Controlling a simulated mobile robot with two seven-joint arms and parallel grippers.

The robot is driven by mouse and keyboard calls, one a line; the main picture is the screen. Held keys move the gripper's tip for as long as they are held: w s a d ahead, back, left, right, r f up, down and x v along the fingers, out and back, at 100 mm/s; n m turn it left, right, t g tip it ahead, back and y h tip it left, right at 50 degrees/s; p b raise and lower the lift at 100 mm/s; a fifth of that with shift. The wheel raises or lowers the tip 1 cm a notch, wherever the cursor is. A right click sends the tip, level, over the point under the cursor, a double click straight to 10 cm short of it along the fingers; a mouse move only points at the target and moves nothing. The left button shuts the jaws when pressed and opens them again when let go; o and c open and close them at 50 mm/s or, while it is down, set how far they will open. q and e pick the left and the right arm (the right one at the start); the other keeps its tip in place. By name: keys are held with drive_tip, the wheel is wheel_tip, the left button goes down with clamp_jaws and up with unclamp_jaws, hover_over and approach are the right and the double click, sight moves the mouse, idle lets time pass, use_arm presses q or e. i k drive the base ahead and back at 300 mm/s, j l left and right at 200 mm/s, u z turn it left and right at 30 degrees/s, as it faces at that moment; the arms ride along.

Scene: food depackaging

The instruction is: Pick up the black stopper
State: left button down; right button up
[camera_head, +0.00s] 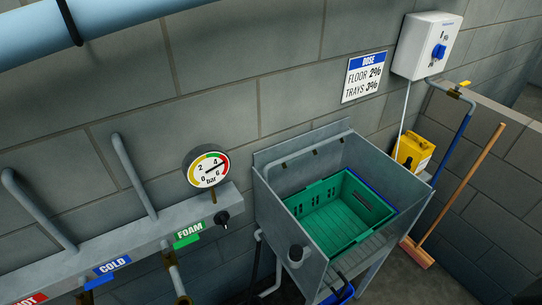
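I cannot make out a black stopper with certainty. A dark shape (408,163) shows at the front of the yellow container (413,150). Neither of my grippers is in view.
A green crate (325,187) sits in the sink, with a blue edge behind it. A blue bucket (346,294) is below. A broom (466,182) leans at the right. The pipe rail (135,245) with hot, cold and foam labels runs along the left wall.

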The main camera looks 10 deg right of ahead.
sight(296, 253)
drive_tip(key=z, duration=0.55)
drive_tip(key=i+l+u, duration=0.1)
drive_tip(key=l+u, duration=0.15)
drive_tip(key=u, duration=1.25)
drive_tip(key=z, duration=1.25)
drive_tip(key=i+l+u, duration=0.1)
drive_tip(key=l+u, duration=0.15)
drive_tip(key=u, duration=0.15)
drive_tip(key=l+u, duration=0.2)
drive_tip(key=u, duration=0.2)
drive_tip(key=l+u, duration=0.3)
drive_tip(key=u, duration=0.15)
drive_tip(key=l+u, duration=0.25)
drive_tip(key=u, duration=0.15)
drive_tip(key=l+u, duration=0.25)
drive_tip(key=u, duration=0.15)
